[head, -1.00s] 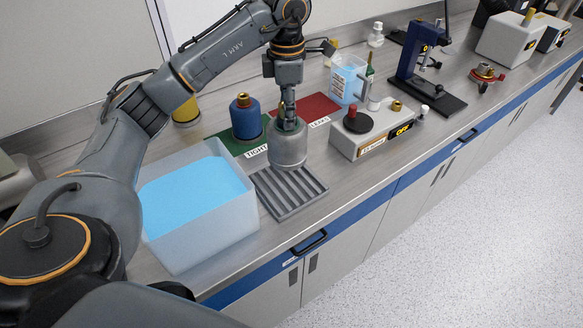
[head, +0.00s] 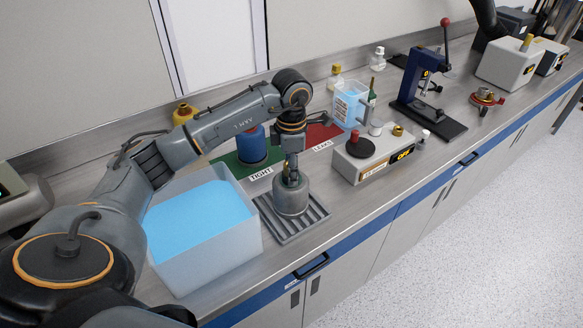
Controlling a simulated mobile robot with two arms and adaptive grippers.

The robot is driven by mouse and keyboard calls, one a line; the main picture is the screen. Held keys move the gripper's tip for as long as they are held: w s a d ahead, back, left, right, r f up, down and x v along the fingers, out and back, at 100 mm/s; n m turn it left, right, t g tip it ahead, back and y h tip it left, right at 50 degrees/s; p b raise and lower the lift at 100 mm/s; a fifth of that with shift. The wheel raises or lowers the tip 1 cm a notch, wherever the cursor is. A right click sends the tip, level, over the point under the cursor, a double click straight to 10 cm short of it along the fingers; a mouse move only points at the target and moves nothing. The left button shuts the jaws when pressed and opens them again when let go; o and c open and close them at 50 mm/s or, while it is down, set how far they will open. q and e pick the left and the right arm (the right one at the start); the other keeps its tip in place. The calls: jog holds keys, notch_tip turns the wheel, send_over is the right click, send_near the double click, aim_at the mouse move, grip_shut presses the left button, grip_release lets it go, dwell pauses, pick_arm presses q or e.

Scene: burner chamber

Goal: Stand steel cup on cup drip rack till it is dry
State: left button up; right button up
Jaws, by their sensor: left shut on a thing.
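The steel cup (head: 291,201) is a grey, rounded metal vessel, upright over the cup drip rack (head: 308,226). The rack is a grey slatted tray on the bench, right of the water tub. My left gripper (head: 291,182) points straight down and is shut on the top of the cup. The cup's base appears to be at the slats, but I cannot tell whether it touches them. The cup hides the middle of the rack. My right gripper is not in view.
A white tub (head: 215,262) of blue water stands close left of the rack. Behind are a blue bottle (head: 251,144) on the green TIGHT mat (head: 226,159) and the red LEAKS mat (head: 318,132). A hotplate-like device (head: 372,158) stands to the right. The bench front edge is near.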

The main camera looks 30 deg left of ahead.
pick_arm(q)
jog(key=shift+f, duration=0.2)
jog(key=o, duration=1.2)
jog(key=shift+r, duration=0.1)
jog(key=shift+r, duration=0.45)
notch_tip(320, 180, up, 5)
jog(key=b, duration=0.2)
jog(key=shift+r+b, duration=0.15)
jog(key=shift+b, duration=0.15)
notch_tip(320, 180, up, 6)
jog(key=shift+r, duration=0.1)
